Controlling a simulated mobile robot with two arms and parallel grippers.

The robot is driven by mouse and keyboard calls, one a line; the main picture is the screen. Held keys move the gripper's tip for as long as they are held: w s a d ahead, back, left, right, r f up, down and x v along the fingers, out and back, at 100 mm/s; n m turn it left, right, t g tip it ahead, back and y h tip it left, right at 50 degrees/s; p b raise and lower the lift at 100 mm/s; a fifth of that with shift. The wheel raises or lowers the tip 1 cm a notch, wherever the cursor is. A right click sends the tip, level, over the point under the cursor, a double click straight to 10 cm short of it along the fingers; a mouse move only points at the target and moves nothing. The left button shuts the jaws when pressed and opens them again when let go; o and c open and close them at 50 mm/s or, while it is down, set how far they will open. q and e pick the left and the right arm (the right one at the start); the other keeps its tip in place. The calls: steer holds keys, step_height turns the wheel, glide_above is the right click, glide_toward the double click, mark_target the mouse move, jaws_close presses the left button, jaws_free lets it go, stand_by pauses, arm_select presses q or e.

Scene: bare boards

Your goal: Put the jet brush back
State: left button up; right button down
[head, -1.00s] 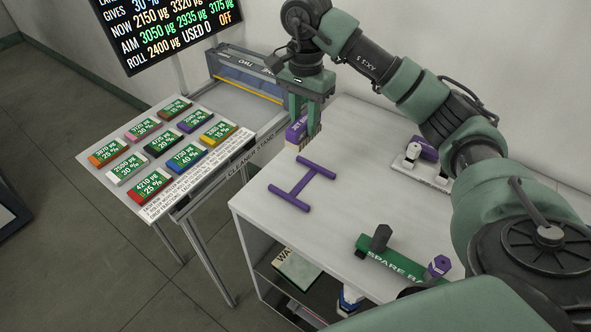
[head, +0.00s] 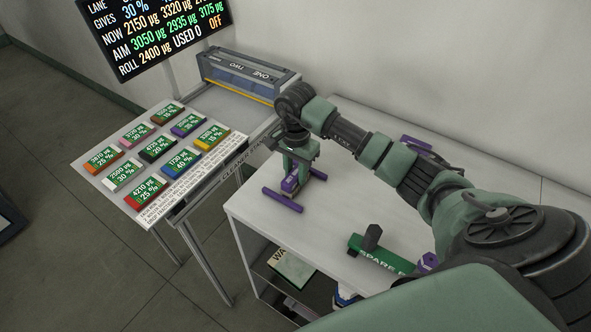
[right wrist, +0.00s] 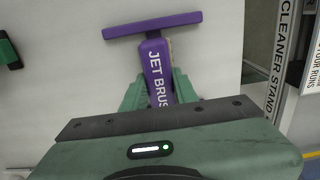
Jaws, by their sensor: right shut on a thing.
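The jet brush (head: 290,183) is a purple block with white lettering and pale bristles along one side. My right gripper (head: 297,167) is shut on it, low over the white bench top. The brush lines up with the middle of a purple H-shaped holder (head: 283,201), between its two end bars. In the right wrist view the brush (right wrist: 157,72) points at one purple bar (right wrist: 152,26), and the green fingers are on either side of it. I cannot tell whether the brush rests on the holder. My left gripper is not in view.
A green spare rack (head: 385,258) with a dark block lies at the bench front. A purple item (head: 415,143) is partly hidden behind my right arm. Left stands a table of colored labelled blocks (head: 158,146), with a grey roller unit (head: 250,76) behind. The bench's front left is clear.

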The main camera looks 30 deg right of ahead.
mark_target(295, 172)
steer(key=shift+f+b, duration=0.2)
steer(key=shift+b, duration=0.1)
steer(key=c, duration=1.1)
jaws_free()
steer(key=shift+r, duration=0.1)
steer(key=shift+r, duration=0.1)
steer(key=shift+r+p, duration=0.2)
steer(key=shift+p, duration=0.1)
step_height(295, 172, up, 12)
steer(key=b, duration=0.3)
steer(key=shift+b, duration=0.4)
steer(key=shift+f, duration=0.15)
